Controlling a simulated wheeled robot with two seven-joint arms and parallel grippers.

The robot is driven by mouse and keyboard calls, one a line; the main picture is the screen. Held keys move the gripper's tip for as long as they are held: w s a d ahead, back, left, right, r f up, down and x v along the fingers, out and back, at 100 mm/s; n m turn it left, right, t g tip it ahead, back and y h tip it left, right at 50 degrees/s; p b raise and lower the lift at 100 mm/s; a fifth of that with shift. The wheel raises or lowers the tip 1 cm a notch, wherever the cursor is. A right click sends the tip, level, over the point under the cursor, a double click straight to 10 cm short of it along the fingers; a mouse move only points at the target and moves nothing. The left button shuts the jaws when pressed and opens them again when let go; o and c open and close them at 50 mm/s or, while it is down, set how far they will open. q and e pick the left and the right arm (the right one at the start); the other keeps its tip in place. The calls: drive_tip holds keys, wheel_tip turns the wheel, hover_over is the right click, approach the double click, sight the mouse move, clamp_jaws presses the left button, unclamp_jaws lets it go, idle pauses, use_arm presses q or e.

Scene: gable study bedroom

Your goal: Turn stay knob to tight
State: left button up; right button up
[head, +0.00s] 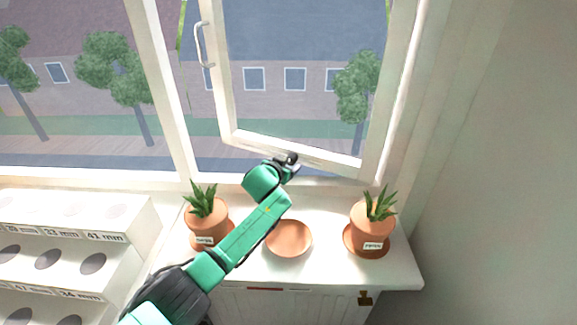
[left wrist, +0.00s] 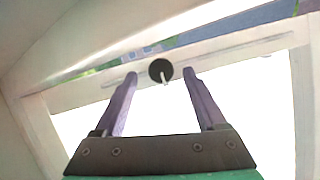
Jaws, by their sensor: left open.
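The stay knob (left wrist: 161,68) is a round black knob with a pale pointer, on the bottom rail of the open window sash (head: 300,152). In the left wrist view it shows between my two fingertips, its pointer downward. I cannot tell whether the fingers touch it. My left gripper (head: 290,162) is at the sash's bottom rail in the head view, and its open fingers (left wrist: 160,74) show on both sides of the knob in the wrist view. In the head view the gripper covers the knob. Any tight marking is too small to read.
On the sill (head: 330,215) below stand a left potted plant (head: 206,222), an empty terracotta saucer (head: 289,239) and a right potted plant (head: 371,229). A white stepped rack with round holes (head: 75,225) is at left. The wall (head: 490,180) is at right.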

use_arm(q)
drive_tip(key=shift+b+x, duration=0.35)
drive_tip(key=shift+x, duration=0.75)
use_arm(e)
drive_tip(key=shift+s+f, duration=0.4)
drive_tip(key=shift+f, duration=0.35)
use_arm(q)
drive_tip(key=shift+s+a, duration=0.1)
drive_tip(key=shift+c, duration=0.3)
